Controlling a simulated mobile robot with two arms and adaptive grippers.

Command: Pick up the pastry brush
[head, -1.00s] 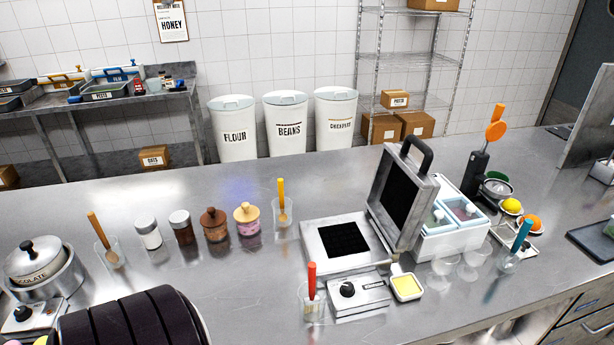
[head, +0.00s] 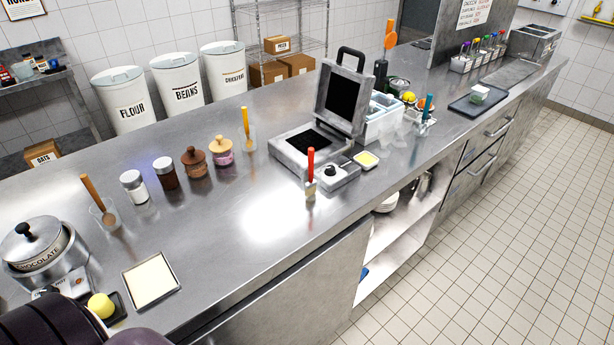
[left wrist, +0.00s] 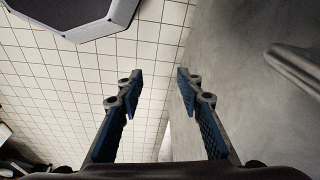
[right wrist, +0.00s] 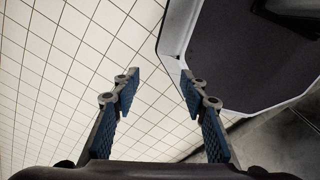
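A red-handled utensil (head: 310,166) stands upright in a small clear cup at the counter's front edge, before the waffle iron. It looks like the pastry brush, but its lower end is too small to tell. Other upright handles are brown (head: 92,190), yellow (head: 246,122) and teal (head: 428,104). My left gripper (left wrist: 159,78) is open and empty in the left wrist view, above tiled floor beside a grey surface. My right gripper (right wrist: 158,78) is open and empty in the right wrist view, also above floor. Neither gripper shows in the head view.
The open waffle iron (head: 292,150) stands behind the red handle, with a control box (head: 335,174) and a yellow-filled dish (head: 366,160) beside it. Jars (head: 194,162) stand to the left. A cream square tray (head: 151,280) lies front left. The counter between is clear.

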